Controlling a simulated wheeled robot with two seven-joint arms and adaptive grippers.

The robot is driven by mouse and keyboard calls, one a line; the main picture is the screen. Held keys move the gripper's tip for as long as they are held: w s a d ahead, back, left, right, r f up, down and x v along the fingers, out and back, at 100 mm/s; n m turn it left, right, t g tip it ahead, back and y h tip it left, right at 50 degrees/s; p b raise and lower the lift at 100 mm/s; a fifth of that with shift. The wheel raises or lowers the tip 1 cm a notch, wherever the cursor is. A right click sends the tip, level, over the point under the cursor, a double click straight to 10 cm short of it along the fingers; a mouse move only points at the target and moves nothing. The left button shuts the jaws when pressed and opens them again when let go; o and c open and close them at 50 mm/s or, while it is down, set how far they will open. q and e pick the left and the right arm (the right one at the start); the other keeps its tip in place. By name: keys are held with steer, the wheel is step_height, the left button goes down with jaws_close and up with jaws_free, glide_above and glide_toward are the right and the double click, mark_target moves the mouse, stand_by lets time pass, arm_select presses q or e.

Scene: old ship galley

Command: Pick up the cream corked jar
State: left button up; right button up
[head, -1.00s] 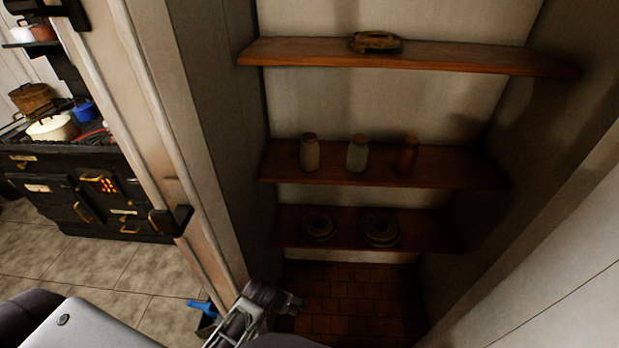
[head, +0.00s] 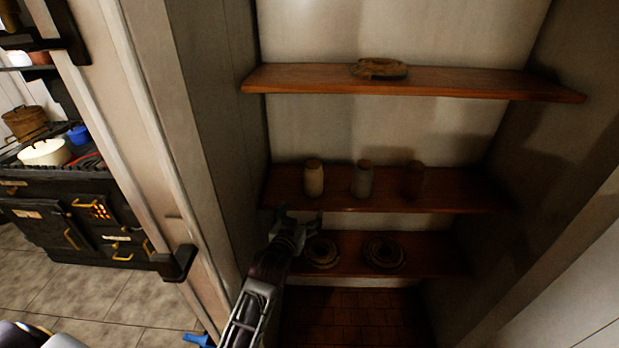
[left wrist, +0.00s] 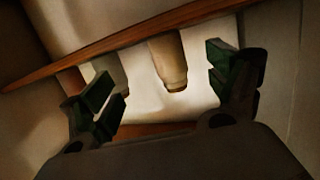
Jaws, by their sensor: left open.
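The cream corked jar (head: 314,181) stands upright at the left of the middle shelf (head: 440,195). In the left wrist view the cream jar (left wrist: 167,58) appears upside down, cork lowest, between the two finger pads in the picture. My left gripper (head: 300,217) is open and empty, just below and in front of the middle shelf's front edge, apart from the jar. Its dark green pads also show in the left wrist view (left wrist: 162,82). My right gripper is not in view.
A grey corked jar (head: 362,180) stands close right of the cream jar, and a dark reddish jar (head: 412,180) beyond it. Round coiled items (head: 385,252) lie on the lower shelf (head: 440,266). The upper shelf (head: 480,87) overhangs. The alcove's left wall (head: 225,120) is near my arm.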

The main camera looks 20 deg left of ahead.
arm_select(q)
steer(key=t, duration=0.2)
glide_toward(311, 173)
steer(key=s+f, duration=0.1)
steer(key=shift+d+r, duration=0.1)
steer(key=shift+d, duration=0.15)
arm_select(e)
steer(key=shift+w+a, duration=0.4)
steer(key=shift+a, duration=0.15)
arm_select(q)
steer(key=shift+w, duration=0.1)
steer(key=shift+w+a+p, duration=0.2)
steer(key=shift+w+p, duration=0.6)
steer(key=shift+w, duration=3.35)
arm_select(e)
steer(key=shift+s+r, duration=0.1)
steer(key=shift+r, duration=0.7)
arm_select(q)
steer(key=shift+w+a+r+p, duration=0.1)
steer(key=shift+w+r+p, duration=0.2)
steer(key=shift+w, duration=0.35)
steer(key=shift+w+a+r+p, duration=0.1)
steer(key=shift+w+p, duration=0.3)
steer(key=shift+w, duration=0.3)
steer(key=shift+w+f+p, duration=0.1)
steer(key=shift+w+p, duration=0.2)
steer(key=shift+w, duration=0.95)
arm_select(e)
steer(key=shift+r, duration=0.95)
